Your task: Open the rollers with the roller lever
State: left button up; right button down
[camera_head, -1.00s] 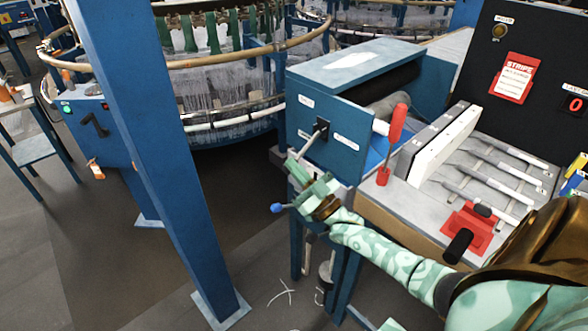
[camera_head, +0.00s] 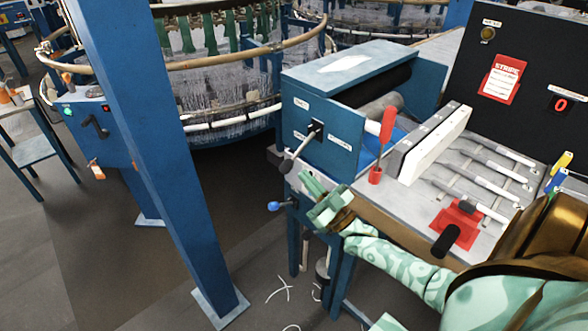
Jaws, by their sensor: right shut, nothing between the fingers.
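The roller lever (camera_head: 300,148) is a grey rod with a dark knob. It comes out of a black slot plate (camera_head: 317,130) on the labelled side panel of the blue roller box and slants down to the left. The dark rollers (camera_head: 382,82) show partly under the box's cover; whether they are apart is too hard to tell. My right gripper (camera_head: 310,188), pale green, is shut and empty. It is below and right of the lever's knob, apart from it. My left gripper is out of view.
A blue-knobbed handle (camera_head: 275,206) sticks out just left of my right gripper. A red-handled lever (camera_head: 387,130) and a red block with a black grip (camera_head: 458,225) stand on the bench top. A blue post (camera_head: 160,150) rises on the left, with open floor between.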

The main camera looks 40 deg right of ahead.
jog(key=v, duration=0.3)
jog(key=shift+s+d+r, duration=0.15)
jog(key=shift+s+d, duration=0.05)
dwell(0.4)
